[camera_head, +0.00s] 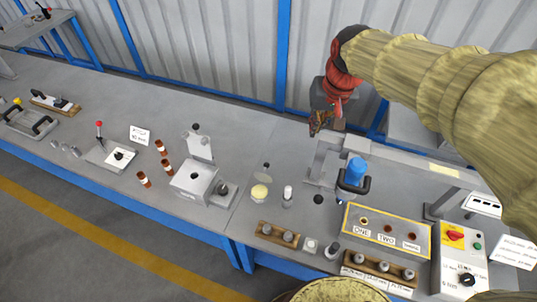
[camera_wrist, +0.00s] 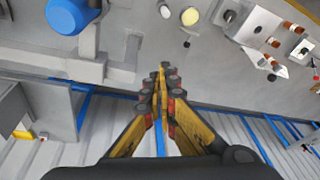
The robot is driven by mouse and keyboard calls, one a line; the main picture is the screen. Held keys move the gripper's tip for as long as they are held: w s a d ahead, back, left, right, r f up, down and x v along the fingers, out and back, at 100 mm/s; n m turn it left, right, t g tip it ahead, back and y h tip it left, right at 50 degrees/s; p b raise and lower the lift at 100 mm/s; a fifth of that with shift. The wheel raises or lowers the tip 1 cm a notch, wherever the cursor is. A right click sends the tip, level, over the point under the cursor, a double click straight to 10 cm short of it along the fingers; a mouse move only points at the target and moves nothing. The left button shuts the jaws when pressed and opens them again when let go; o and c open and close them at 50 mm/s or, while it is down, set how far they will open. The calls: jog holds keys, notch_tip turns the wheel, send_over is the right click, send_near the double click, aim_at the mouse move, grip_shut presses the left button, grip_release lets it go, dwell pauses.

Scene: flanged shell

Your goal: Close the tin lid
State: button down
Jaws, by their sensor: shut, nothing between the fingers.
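A small round tin (camera_head: 260,193) with a pale yellow top face stands on the bench, left of centre of the head view. A thin grey disc, which looks like its lid (camera_head: 263,171), stands raised behind it; whether a hinge joins them is too small to tell. The tin (camera_wrist: 190,16) also shows near the top edge of the wrist view. My gripper (camera_head: 317,128) is above the back of the bench, to the right of and behind the tin, well apart from it. In the wrist view my gripper's fingers (camera_wrist: 166,72) are together and hold nothing.
A white-topped cylinder (camera_head: 287,196) stands right of the tin, and a metal box with a raised plate (camera_head: 196,182) stands left. A stand with a blue part (camera_head: 355,172) and a yellow-edged panel (camera_head: 388,232) are further right. A wooden block with knobs (camera_head: 277,235) lies in front.

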jog(key=w+a+f+g+p, duration=0.15)
jog(key=w+a+f, duration=0.35)
jog(key=w+f, duration=0.6)
jog(key=w+a+f+g+p, duration=0.15)
jog(key=w+a+f, duration=0.35)
jog(key=w+f, duration=0.65)
jog(key=s+a+f+b, duration=0.1)
jog(key=s+a+f, duration=0.1)
jog(key=s+f, duration=0.4)
jog(key=shift+s+f+m+g, duration=0.25)
jog(key=shift+f+m+g, duration=0.05)
jog(key=shift+f, duration=2.35)
jog(key=shift+s+y, duration=0.1)
jog(key=shift+y, duration=0.2)
jog(key=shift+s+r, duration=0.2)
